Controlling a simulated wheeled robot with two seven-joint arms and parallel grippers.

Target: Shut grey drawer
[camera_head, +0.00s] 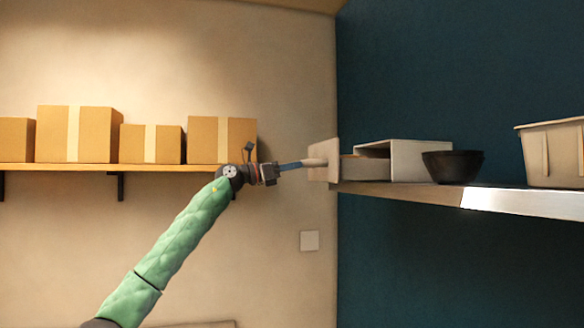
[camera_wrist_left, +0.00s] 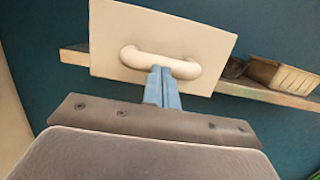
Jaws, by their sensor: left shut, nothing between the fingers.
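The drawer (camera_head: 362,168) sticks out to the left of its pale housing (camera_head: 420,157) on the right shelf, so it stands open. Its light front panel (camera_head: 331,150) carries a rounded handle (camera_head: 314,163). The front panel (camera_wrist_left: 215,45) and the handle (camera_wrist_left: 185,69) also show large in the left wrist view. My left gripper (camera_head: 298,165) is shut, its blue fingers together with nothing between them. The fingertips (camera_wrist_left: 162,72) are at the handle; whether they touch it I cannot tell. My right gripper is not in view.
A black bowl (camera_head: 452,167) stands right of the housing on the shelf (camera_head: 440,194), and a beige bin (camera_head: 553,152) stands farther right. Several cardboard boxes (camera_head: 80,135) sit on the left wall shelf (camera_head: 100,167), just left of my left wrist.

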